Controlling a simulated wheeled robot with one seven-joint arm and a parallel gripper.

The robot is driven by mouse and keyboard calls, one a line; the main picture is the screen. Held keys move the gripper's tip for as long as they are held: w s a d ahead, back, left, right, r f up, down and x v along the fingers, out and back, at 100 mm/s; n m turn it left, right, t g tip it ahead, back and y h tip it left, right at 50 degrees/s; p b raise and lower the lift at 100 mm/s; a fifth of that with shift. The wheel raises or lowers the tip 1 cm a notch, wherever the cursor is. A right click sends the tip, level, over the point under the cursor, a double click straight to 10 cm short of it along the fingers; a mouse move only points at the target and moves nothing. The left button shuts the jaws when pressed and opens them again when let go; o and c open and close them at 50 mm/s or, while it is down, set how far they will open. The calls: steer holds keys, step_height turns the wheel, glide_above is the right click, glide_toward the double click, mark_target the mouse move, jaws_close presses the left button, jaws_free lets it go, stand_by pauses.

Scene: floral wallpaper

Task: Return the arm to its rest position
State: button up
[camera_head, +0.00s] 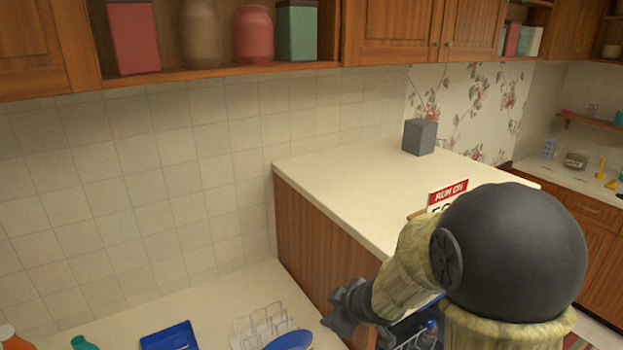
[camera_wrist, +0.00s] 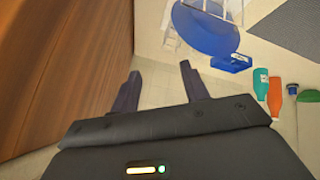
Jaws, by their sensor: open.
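My gripper (camera_wrist: 161,90) is open in the wrist view, its two dark fingers apart with only a pale surface between them. In the head view my gripper (camera_head: 345,306) is at the lower middle, beside the wooden side of the raised counter and above the lower cream counter. My forearm comes in from the lower right and hides part of the counter. I see nothing held between the fingers.
A raised counter (camera_head: 345,190) bears a grey box (camera_head: 420,137) and a red-and-white sign (camera_head: 447,194). The lower counter (camera_head: 235,290) holds a blue tray (camera_head: 170,337), a clear rack (camera_head: 262,325) and bottles. In the wrist view the wooden panel (camera_wrist: 65,60) stands close at left.

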steer(key=s+d+m+g+h, duration=0.1)
steer(key=s+d+m+h, duration=0.4)
steer(key=d, duration=0.3)
steer(key=s+d+f+m+g+y, duration=0.1)
steer(key=s+d+m+g, duration=0.1)
steer(key=s+m, duration=0.5)
steer(key=s+g, duration=0.1)
steer(key=s, duration=0.1)
steer(key=shift+s+f+b, duration=0.2)
steer(key=shift+s+b, duration=0.1)
steer(key=shift+s+a, duration=0.1)
steer(key=shift+s, duration=0.1)
steer(key=shift+w, duration=0.1)
